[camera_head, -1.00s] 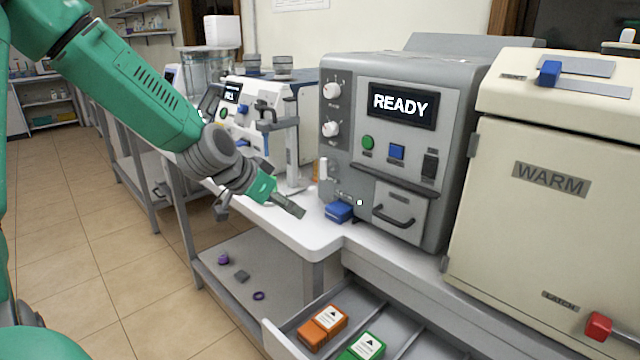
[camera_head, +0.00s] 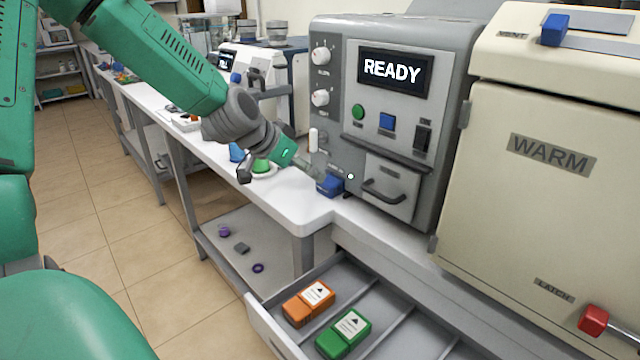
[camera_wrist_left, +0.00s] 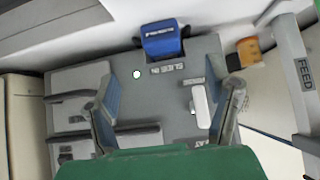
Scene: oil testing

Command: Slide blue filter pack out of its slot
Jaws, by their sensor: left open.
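The blue filter pack (camera_head: 329,186) juts out at the lower left of the grey READY machine's (camera_head: 420,190) front, just above the white bench. Its inner end is hidden. In the wrist view the blue pack (camera_wrist_left: 161,40) is at the top, beside lettering that appears to read SLIDE IN. My left gripper (camera_head: 312,172) is close to the pack, at its upper left in the head view. In the wrist view its two fingers (camera_wrist_left: 172,92) are spread with nothing between them, and the pack lies beyond the tips. My right gripper is not in view.
An open drawer (camera_head: 258,318) below the bench holds an orange pack (camera_head: 308,302) and a green pack (camera_head: 343,333). A white lever (camera_head: 313,140) and a drawer handle (camera_head: 384,192) stick out near the blue pack. The cream WARM cabinet (camera_head: 545,190) stands at right.

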